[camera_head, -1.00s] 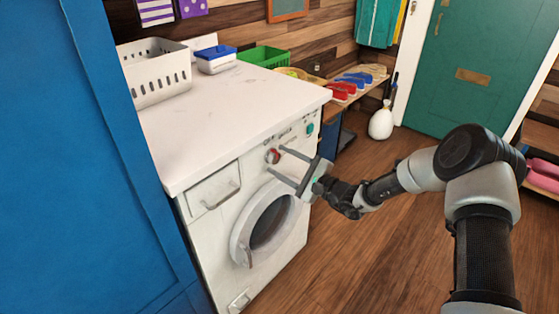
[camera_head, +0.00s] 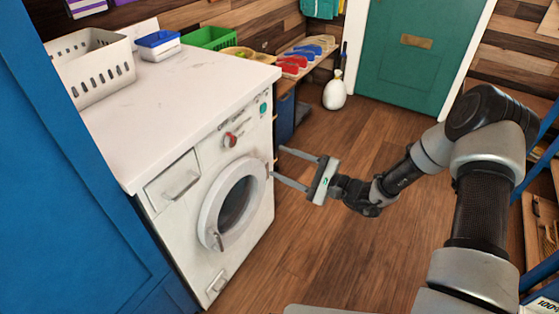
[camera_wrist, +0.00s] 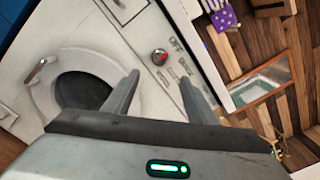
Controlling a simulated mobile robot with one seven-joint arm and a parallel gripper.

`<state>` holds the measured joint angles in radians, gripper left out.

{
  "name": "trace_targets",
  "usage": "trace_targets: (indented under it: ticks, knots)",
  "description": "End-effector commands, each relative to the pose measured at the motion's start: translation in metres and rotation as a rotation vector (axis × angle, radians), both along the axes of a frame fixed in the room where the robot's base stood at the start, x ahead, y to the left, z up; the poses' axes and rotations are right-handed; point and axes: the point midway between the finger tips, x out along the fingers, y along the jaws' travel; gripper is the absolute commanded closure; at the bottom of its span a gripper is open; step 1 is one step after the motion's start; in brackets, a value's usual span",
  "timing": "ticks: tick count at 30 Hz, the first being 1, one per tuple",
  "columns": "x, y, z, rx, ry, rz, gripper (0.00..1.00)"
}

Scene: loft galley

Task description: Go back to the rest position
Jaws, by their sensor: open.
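My gripper (camera_head: 278,166) is open and empty, its two fingers spread and pointing left toward the washing machine's front. In the head view the fingertips overlap the machine's right front edge; whether they touch it I cannot tell. The white washing machine (camera_head: 184,228) has a round door (camera_head: 205,215), which looks shut. A red and grey knob (camera_head: 230,140) and a green button (camera_head: 263,108) are on its panel. The wrist view shows my gripper's fingers (camera_wrist: 160,95) with nothing between them, the knob (camera_wrist: 160,57) beyond and the round door (camera_wrist: 60,85) to the left.
A white basket (camera_head: 95,75), a blue-lidded box (camera_head: 158,44) and a green crate (camera_head: 210,38) stand on or behind the white top. A blue panel (camera_head: 60,180) fills the left. A white bottle-shaped thing (camera_head: 334,92) stands near the green door (camera_head: 410,60). The wooden floor (camera_head: 330,245) below my arm is clear.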

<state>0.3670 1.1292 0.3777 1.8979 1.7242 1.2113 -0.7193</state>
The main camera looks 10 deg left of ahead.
Motion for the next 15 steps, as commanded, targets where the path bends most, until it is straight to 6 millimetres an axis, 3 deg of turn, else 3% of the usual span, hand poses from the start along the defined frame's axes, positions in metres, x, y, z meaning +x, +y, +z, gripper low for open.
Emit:
trace_targets:
  ticks: [11,15]
  knots:
    - [0.000,0.000,0.001,-0.001,-0.002,0.002,0.48]
    - [-0.011,0.005,0.019,-0.049,-0.036,0.068,0.48]
